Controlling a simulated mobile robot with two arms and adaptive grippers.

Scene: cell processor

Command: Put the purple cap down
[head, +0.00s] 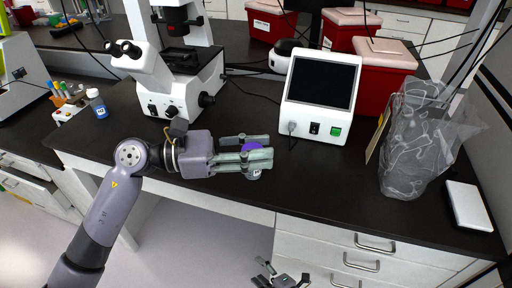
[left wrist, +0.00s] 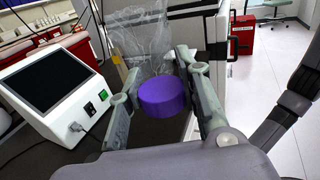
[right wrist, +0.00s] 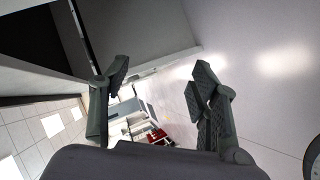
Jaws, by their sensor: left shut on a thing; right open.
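My left gripper (head: 269,152) is shut on the purple cap (head: 251,146) above the front part of the dark bench. In the left wrist view, the round purple cap (left wrist: 163,98) sits between the two fingers.
The dark bench top (head: 310,175) is clear around the left gripper. A white device with a screen (head: 318,90) stands behind it, and a microscope (head: 170,85) at the back left. A clear bag (head: 415,140) and a white slab (head: 468,206) are at right. A blue-labelled bottle (head: 98,104) stands left.

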